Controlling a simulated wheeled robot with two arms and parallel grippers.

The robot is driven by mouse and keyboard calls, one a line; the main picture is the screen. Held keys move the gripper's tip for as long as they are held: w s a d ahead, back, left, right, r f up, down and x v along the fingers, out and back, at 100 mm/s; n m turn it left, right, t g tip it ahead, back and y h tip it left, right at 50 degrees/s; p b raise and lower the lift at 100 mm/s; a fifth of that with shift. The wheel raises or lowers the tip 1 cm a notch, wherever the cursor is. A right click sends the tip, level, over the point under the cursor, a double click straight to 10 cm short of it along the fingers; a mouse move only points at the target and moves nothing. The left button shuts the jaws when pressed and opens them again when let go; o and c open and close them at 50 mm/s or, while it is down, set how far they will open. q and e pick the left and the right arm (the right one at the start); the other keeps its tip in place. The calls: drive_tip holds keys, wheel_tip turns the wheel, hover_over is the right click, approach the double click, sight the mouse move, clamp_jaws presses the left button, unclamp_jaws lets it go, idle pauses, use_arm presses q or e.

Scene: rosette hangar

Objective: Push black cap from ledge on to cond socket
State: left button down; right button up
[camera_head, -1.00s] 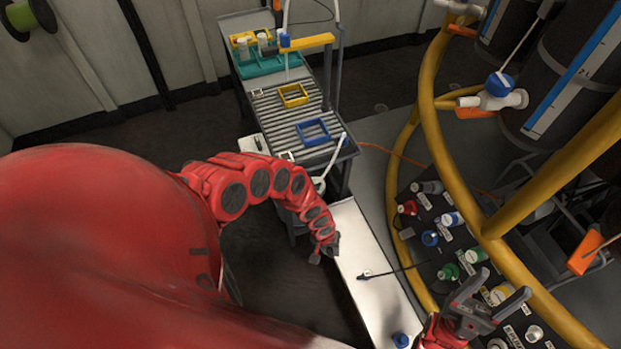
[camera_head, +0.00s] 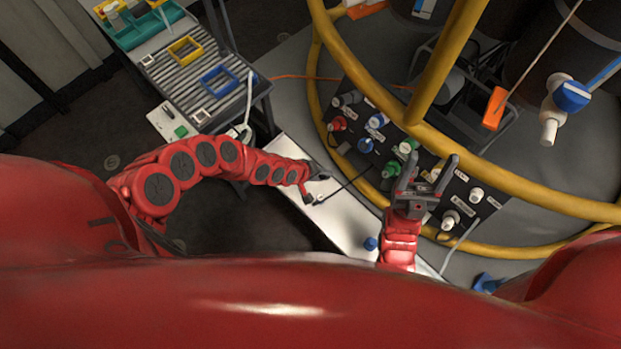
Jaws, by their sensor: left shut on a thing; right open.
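A small black cap (camera_head: 319,198) with a black lead is at the white ledge (camera_head: 338,222). The lead runs right and up toward the panel's edge. My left gripper (camera_head: 314,187) is over the ledge, shut on the black cap; its fingertips are small and partly unclear. The dark socket panel (camera_head: 385,110) lies right of the ledge, with several coloured plugs and sockets. Its labels are too small to read, so I cannot tell which socket is cond. My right gripper (camera_head: 428,182) is open and empty above the panel's lower part, hiding some of it.
A blue cap (camera_head: 371,243) stands on the ledge near my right arm. A yellow rail (camera_head: 470,165) curves over and around the panel. A grey cart (camera_head: 190,75) with yellow and blue frames stands at the upper left. A blue-handled valve (camera_head: 571,96) is at the right.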

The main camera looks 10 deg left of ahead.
use_arm(q)
drive_tip(key=w+d+r+n+t+h, duration=0.1)
drive_tip(key=w+d+r+n+t, duration=0.1)
drive_tip(key=w+d+t, duration=0.3)
drive_tip(key=shift+w+d+r+n, duration=0.4)
drive_tip(key=shift+w+d+n, duration=0.3)
drive_tip(key=shift+w+d, duration=1.5)
drive_tip(key=shift+s+d, duration=0.25)
drive_tip(key=shift+w+f+b, duration=0.1)
drive_tip(key=shift+b, duration=0.25)
drive_tip(key=shift+w+d+f+b, duration=0.15)
drive_tip(key=shift+w+d+b, duration=0.05)
drive_tip(key=shift+b, duration=0.1)
idle(0.9)
